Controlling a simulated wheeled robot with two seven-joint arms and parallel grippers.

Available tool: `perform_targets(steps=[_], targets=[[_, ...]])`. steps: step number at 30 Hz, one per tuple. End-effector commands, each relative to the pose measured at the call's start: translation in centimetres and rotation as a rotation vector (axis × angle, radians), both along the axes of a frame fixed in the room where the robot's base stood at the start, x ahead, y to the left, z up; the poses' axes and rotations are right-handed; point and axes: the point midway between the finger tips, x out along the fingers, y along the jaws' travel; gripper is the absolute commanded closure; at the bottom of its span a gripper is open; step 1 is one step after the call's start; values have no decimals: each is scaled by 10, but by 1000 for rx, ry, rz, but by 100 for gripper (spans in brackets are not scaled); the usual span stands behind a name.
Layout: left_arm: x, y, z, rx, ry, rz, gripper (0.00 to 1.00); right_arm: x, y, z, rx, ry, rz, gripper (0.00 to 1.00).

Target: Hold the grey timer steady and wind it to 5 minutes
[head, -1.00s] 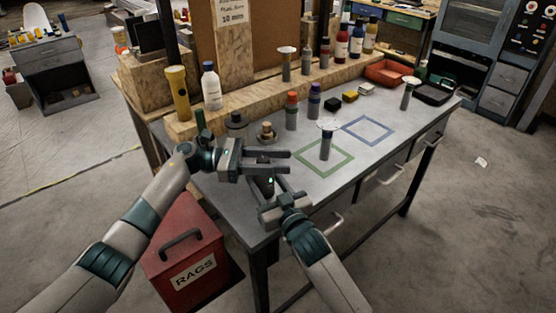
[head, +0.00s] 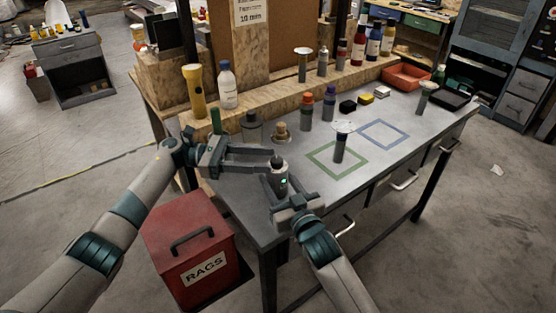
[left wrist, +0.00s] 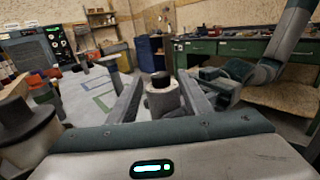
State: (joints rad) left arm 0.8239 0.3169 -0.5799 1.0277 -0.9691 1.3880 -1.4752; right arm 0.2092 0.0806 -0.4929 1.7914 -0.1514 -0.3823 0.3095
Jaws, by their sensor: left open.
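The grey timer (head: 280,184) has a dark top and a small green light. It stands roughly upright in my right gripper (head: 283,192), whose fingers appear closed around its body at the bench's near edge. My left gripper (head: 272,157) is open, its two fingers pointing right toward the timer's dark top. Contact of the timer's underside with the bench is hidden.
The grey bench (head: 240,200) has green (head: 322,172) and blue (head: 400,147) outlined squares. Knobbed pieces (head: 281,134) stand behind my left gripper. A red rags bin (head: 185,235) stands on the floor in front.

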Motion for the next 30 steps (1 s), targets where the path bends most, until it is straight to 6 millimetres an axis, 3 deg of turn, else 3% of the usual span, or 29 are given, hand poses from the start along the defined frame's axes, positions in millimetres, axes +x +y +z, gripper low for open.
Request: perform_targets(steps=[3, 9, 23, 24, 25, 26, 30], targets=[[3, 19, 0, -1, 1, 3, 55, 0, 0, 0, 0, 0, 0, 79], [4, 37, -1, 0, 2, 2, 55, 0, 0, 0, 0, 0, 0, 79], [4, 40, -1, 0, 1, 0, 55, 0, 0, 0, 0, 0, 0, 79], [4, 40, -1, 0, 1, 0, 55, 0, 0, 1, 0, -1, 0, 43], [4, 40, -1, 0, 1, 0, 55, 0, 0, 1, 0, -1, 0, 36], [4, 40, -1, 0, 1, 0, 55, 0, 0, 1, 0, -1, 0, 31], [4, 40, -1, 0, 1, 0, 55, 0, 0, 0, 0, -1, 0, 31]])
